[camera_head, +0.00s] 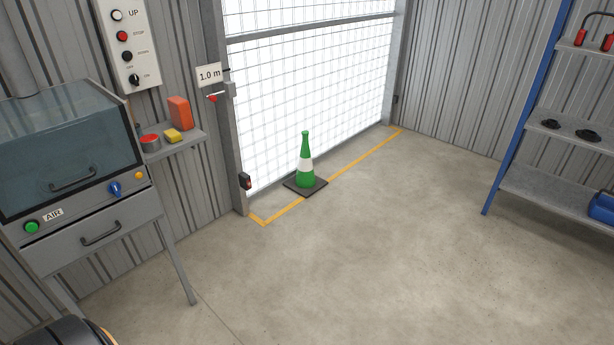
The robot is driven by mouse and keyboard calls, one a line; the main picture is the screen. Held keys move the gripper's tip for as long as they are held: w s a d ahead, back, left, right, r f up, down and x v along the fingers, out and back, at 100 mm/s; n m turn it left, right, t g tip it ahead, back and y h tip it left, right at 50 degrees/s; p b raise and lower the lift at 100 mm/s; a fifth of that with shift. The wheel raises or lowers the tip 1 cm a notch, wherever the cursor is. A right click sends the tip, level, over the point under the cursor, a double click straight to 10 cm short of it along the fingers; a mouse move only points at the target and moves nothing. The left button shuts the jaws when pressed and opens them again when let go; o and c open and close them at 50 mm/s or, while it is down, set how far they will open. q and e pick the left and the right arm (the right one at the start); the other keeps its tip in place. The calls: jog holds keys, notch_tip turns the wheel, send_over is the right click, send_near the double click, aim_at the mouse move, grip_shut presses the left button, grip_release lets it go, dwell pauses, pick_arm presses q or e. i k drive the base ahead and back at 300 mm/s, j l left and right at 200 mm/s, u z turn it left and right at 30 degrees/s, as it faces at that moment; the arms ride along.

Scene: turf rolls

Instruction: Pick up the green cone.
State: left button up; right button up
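The green cone (305,172) with a white band stands upright on a dark square base (305,188). It is on the concrete floor in front of the mesh gate, in the upper middle of the head view. Its base lies over or beside the yellow floor line. Nothing touches its top or sides. Neither of my grippers is in view.
A grey machine cabinet (88,232) on legs stands at the left, with a small wall shelf (180,142) beside it. A shelf rack (545,187) with a blue post stands at the right. The mesh gate (310,75) is behind the cone. The floor (370,260) in front is clear.

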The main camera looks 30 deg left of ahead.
aim_at(305, 183)
jog(key=i+j+u, duration=0.3)
jog(key=i, duration=0.25)
jog(key=i+j+u, duration=0.3)
jog(key=i, duration=0.3)
jog(key=i+u, duration=0.3)
jog(key=i, duration=0.3)
